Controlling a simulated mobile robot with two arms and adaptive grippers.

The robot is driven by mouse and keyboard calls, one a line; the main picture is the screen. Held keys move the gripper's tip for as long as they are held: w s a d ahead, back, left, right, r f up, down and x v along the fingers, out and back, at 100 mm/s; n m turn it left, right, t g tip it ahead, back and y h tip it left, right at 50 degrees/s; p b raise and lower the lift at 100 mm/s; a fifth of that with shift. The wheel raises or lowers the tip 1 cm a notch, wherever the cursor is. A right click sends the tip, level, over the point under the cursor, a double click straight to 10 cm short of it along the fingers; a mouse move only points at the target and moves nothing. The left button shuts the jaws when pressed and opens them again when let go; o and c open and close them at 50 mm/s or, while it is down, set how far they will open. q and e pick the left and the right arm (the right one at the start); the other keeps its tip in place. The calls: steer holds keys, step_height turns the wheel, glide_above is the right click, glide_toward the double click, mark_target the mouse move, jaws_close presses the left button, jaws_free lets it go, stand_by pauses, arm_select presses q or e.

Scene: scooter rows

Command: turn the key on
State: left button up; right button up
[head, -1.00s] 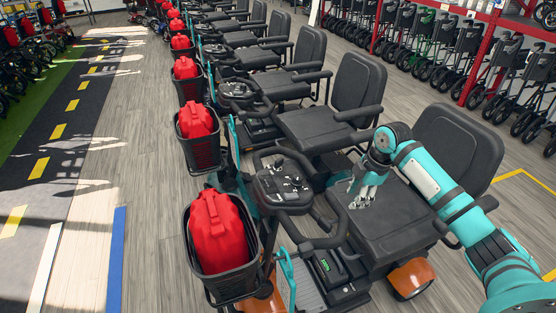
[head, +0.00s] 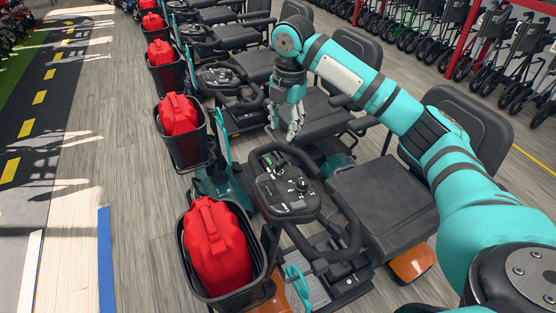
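The nearest scooter's control console (head: 285,187) is a dark panel on the tiller, with a round knob (head: 301,184) and small switches. A key is too small to tell apart from these controls. My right gripper (head: 286,130) hangs fingers down above and behind the console, apart from it. Its fingers look spread, with nothing between them. My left gripper is not in view.
A red container sits in the near scooter's front basket (head: 187,262). The near black seat (head: 382,205) is right of the console. More scooters stand in a row behind. Folded wheeled frames (head: 480,60) line the back right. Open floor (head: 140,185) lies left.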

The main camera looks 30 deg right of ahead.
mark_target(279, 163)
steer(key=f, duration=0.5)
steer(key=w+f+p, duration=0.1)
steer(key=f, duration=0.9)
steer(key=shift+w+a+p, duration=0.3)
steer(key=shift+w+p, duration=0.05)
steer(key=shift+p, duration=0.05)
steer(key=shift+r, duration=0.1)
jaws_close()
